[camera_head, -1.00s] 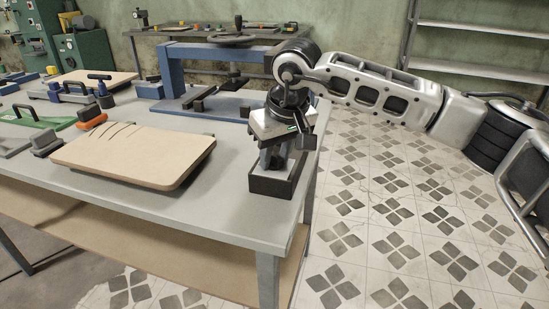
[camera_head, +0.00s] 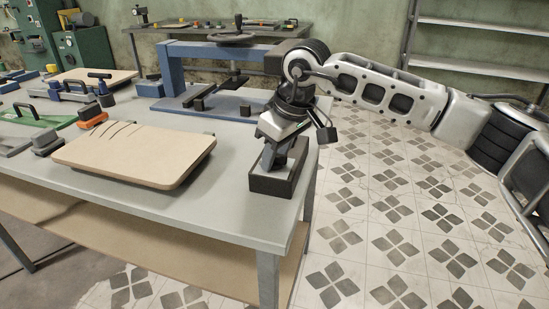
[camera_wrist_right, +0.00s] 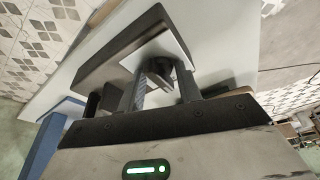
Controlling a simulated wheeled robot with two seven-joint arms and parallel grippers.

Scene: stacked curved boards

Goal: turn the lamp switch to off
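The lamp switch is a dark box (camera_head: 272,184) with a light top plate at the table's front right corner. In the right wrist view the light plate (camera_wrist_right: 150,47) carries a dark knob (camera_wrist_right: 160,72). My right gripper (camera_head: 276,165) is over the box in the head view, tilted, fingers down at the plate. In the right wrist view its fingertips (camera_wrist_right: 160,82) stand apart on either side of the knob. I cannot tell whether both fingers press on it. The knob's setting is mostly hidden. No lamp is identifiable. My left gripper is not in view.
The grey table (camera_head: 225,210) has its right edge close beside the switch box. A beige curved board stack (camera_head: 135,152) lies to the left. A blue press frame (camera_head: 172,75) stands behind. The tabletop between board and box is clear.

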